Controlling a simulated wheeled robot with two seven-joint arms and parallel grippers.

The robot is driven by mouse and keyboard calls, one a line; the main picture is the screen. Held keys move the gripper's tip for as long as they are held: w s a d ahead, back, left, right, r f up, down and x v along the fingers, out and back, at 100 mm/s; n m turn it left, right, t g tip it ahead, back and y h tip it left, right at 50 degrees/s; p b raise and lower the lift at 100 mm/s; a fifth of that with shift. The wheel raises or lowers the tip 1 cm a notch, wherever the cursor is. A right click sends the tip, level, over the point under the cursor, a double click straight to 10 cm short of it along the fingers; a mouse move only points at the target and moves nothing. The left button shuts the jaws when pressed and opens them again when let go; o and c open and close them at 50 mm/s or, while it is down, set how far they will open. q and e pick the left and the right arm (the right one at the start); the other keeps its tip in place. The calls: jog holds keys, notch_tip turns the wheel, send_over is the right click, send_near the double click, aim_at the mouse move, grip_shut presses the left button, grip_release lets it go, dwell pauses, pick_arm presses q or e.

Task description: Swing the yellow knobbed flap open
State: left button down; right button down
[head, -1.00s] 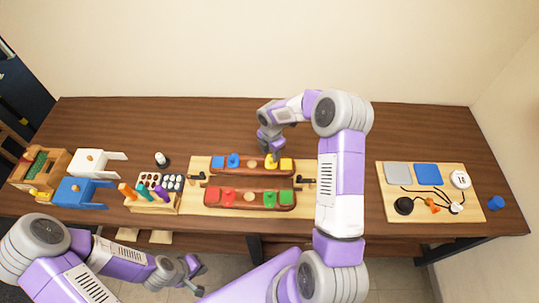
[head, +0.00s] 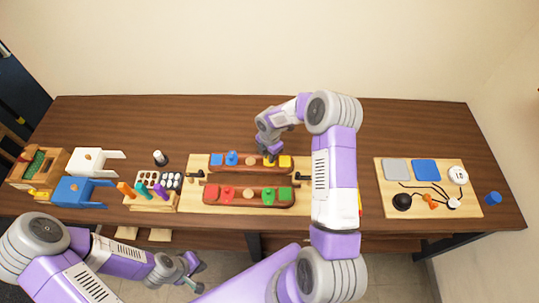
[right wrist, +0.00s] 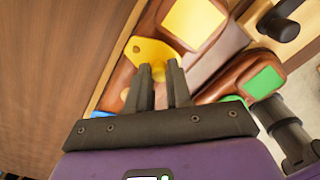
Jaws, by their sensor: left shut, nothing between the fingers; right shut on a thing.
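The yellow knobbed flap (head: 269,163) lies on the rear brown wooden beam (head: 245,163), left of a yellow square (head: 284,162). In the right wrist view the flap (right wrist: 146,49) is a flat yellow plate with a small hole. Its yellow knob (right wrist: 158,73) sits between the fingertips of my right gripper (right wrist: 161,76), which is shut on it. My left gripper (head: 194,276) is shut and empty, in front of the table's front edge. My right gripper partly hides the flap in the head view.
A front beam (head: 248,197) with red and green pieces lies close by on the same light board (head: 198,201). Black handles (head: 305,176) stand at the board's sides. A peg rack (head: 150,204) stands left. Another board (head: 388,213) with cables lies right. The table behind is clear.

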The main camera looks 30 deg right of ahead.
jog(key=m+b, duration=0.2)
jog(key=w+a+m+b, duration=0.1)
jog(key=m, duration=0.1)
jog(key=shift+f+b, duration=0.1)
jog(key=shift+b, duration=0.25)
jog(key=m, duration=0.1)
jog(key=m+b, duration=0.1)
jog(key=w+m+b, duration=0.1)
jog(key=m, duration=0.1)
jog(key=shift+a, duration=0.25)
jog(key=m, duration=0.1)
jog(key=m+b, duration=0.1)
jog(key=shift+w+m, duration=0.35)
jog(key=shift+m, duration=0.05)
jog(key=m, duration=0.1)
jog(key=w+m+b, duration=0.1)
jog(key=m, duration=0.1)
jog(key=m+b, duration=0.1)
jog(key=m, duration=0.1)
jog(key=shift+w, duration=0.3)
jog(key=shift+w+d+r+m, duration=0.1)
jog(key=shift+w+d+m, duration=0.05)
jog(key=shift+m, duration=0.7)
jog(key=shift+w+d+r+m, duration=0.1)
jog(key=shift+w+d+m, duration=0.1)
jog(key=shift+m, duration=0.6)
jog(key=shift+w+d+m, duration=0.1)
jog(key=shift+w+m, duration=0.05)
jog(key=shift+m, duration=0.7)
